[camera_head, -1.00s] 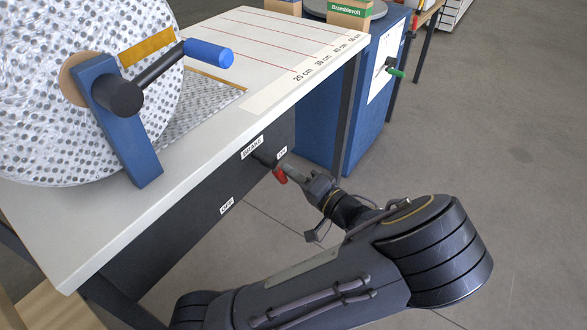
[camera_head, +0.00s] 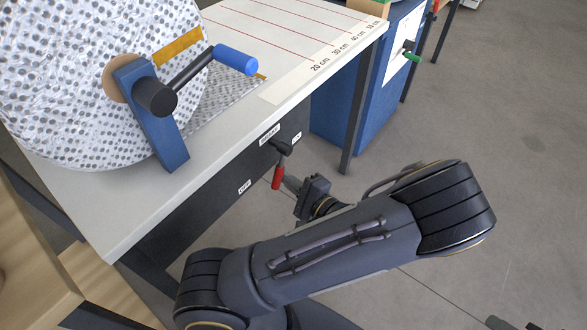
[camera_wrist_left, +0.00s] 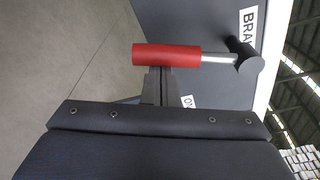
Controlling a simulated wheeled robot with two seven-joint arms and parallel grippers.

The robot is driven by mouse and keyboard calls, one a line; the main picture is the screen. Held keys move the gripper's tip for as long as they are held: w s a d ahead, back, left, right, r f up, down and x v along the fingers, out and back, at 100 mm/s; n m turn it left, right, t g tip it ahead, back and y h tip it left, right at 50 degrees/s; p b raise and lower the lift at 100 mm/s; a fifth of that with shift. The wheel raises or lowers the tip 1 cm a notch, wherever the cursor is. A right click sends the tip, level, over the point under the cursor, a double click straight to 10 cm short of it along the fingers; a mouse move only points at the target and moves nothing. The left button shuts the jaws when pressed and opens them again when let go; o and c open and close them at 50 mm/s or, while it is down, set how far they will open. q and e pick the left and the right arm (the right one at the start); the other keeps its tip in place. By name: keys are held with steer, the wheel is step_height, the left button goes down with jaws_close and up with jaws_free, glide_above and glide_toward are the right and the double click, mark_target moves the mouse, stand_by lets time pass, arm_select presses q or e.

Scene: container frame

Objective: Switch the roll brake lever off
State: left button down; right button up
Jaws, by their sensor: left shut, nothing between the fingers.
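The brake lever has a red grip (camera_head: 277,177) and a dark pivot (camera_head: 281,146) on the dark side panel under the table top. It points down in the head view, between the ON label (camera_head: 297,137) and the OFF label (camera_head: 244,186). My left gripper (camera_head: 291,184) is shut and empty, just right of the red grip. In the left wrist view the shut fingers (camera_wrist_left: 157,85) are right at the red grip (camera_wrist_left: 166,56); I cannot tell whether they touch. The metal shaft (camera_wrist_left: 217,59) runs from the grip to the pivot.
A large wrapped roll (camera_head: 70,80) with a blue-handled crank (camera_head: 236,59) stands on the white table (camera_head: 225,140). A blue cabinet (camera_head: 335,115) stands behind. The floor at right is clear. Small dark parts at the bottom right edge are unclear.

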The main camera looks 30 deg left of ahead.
arm_select(q)
steer(key=shift+s+a+r+m+p, duration=0.1)
steer(key=shift+s+r+m+p, duration=0.1)
steer(key=shift+s+m+p, duration=0.4)
arm_select(e)
steer(key=shift+r, duration=0.75)
arm_select(q)
steer(key=shift+s, duration=0.1)
